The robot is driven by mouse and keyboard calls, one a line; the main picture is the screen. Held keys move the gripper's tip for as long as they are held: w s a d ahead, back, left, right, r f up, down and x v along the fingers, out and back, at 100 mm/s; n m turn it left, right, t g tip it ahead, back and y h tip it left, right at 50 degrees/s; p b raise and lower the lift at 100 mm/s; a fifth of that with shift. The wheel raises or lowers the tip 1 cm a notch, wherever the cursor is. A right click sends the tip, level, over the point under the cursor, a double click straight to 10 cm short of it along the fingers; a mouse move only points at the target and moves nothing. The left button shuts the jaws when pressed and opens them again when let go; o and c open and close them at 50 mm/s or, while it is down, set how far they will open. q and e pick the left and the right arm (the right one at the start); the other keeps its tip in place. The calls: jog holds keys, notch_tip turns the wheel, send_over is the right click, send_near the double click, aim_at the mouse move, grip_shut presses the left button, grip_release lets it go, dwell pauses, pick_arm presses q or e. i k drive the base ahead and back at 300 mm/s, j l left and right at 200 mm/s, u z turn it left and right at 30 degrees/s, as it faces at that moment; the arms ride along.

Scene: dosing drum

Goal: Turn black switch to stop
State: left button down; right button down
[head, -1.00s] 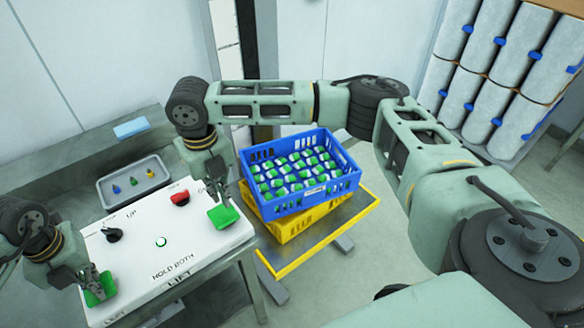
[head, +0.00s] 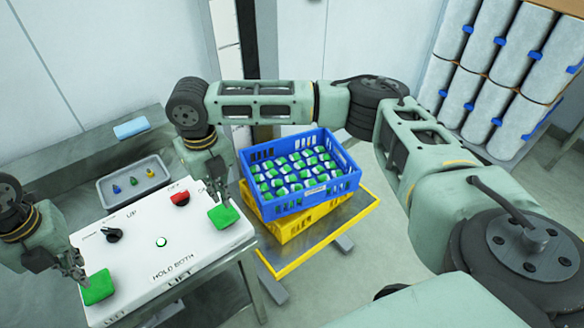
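The black switch (head: 113,234) is a dark rotary knob on the left back part of the white control panel (head: 135,265). The label beside it on the left is too small to read; "UP" shows to its right. My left gripper (head: 80,277) is just left of the left green button (head: 98,287), in front of the black switch and apart from it. Its fingers are too small to tell open from shut. My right gripper (head: 218,200) is at the right green button (head: 223,215); its fingers are largely hidden and seem to touch the button.
A red switch (head: 180,198) and a small lit green lamp (head: 161,242) are on the panel. A grey tray (head: 112,203) with small coloured pieces lies behind it. A blue crate (head: 318,200) of green-and-white items stands on a yellow crate (head: 280,231) at the right.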

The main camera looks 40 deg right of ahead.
aim_at(114, 235)
jog(key=k, duration=1)
